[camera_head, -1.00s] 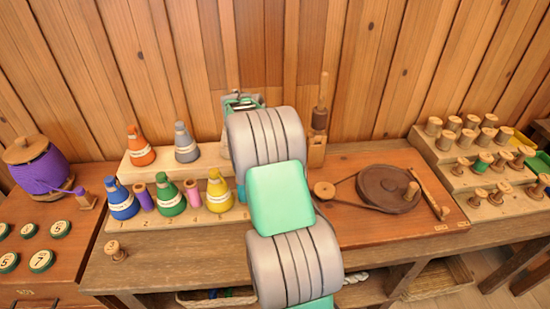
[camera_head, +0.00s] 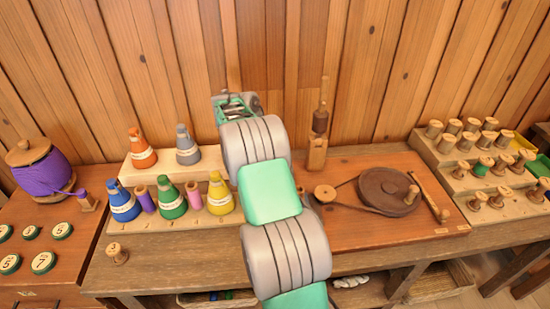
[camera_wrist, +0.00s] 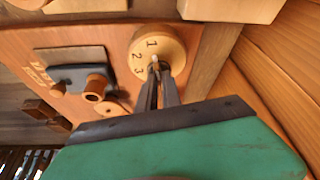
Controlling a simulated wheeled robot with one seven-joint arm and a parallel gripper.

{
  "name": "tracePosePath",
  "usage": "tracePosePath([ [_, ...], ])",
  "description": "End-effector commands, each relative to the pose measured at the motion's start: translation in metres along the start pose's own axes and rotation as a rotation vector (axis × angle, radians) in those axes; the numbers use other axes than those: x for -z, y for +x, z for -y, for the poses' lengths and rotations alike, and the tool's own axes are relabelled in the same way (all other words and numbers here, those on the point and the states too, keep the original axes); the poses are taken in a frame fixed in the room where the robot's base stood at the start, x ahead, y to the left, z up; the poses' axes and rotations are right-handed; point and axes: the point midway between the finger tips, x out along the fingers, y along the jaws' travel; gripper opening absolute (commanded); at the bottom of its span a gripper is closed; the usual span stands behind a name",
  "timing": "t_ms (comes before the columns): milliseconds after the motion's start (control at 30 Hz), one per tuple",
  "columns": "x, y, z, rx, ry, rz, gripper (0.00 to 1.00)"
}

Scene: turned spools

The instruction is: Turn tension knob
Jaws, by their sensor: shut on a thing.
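The tension knob (camera_wrist: 170,45) is a round pale wooden dial marked 1, 2 and 3 in the wrist view, with a small light peg at its lower middle. My gripper (camera_wrist: 158,70) has its two dark fingers close together at that peg, shut on the knob. The fingertips cover part of the dial, so the exact grip and the pointer's setting are hard to tell. In the head view my wrist (camera_head: 236,106) is in front of the plank wall, above the bench. The knob is not visible there.
Coloured cone spools, such as the blue one (camera_head: 122,203), stand on a stepped rack to the left. A belt-driven wheel (camera_head: 386,190) and a stepped rack of wooden spools (camera_head: 478,165) are to the right. In the wrist view a dark bracket with a wooden peg (camera_wrist: 96,88) sits beside the knob.

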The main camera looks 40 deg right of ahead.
Motion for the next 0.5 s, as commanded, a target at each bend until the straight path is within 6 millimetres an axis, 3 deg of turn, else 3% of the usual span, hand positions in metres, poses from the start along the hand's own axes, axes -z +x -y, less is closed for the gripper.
tracePosePath([
  [133,-0.0013,-0.0018,0.0015,0.004,-0.002,0.002,0.0],
  [167,-0.0013,-0.0018,0.0015,0.004,-0.002,0.002,0.1],
  [200,-0.0012,-0.0017,0.0014,0.004,-0.002,0.002,0.13],
  [400,0.0011,-0.0003,0.0004,0.001,0.001,0.001,0.29],
  [500,0.0017,0.0002,0.0,0.0,0.002,0.001,0.31],
])
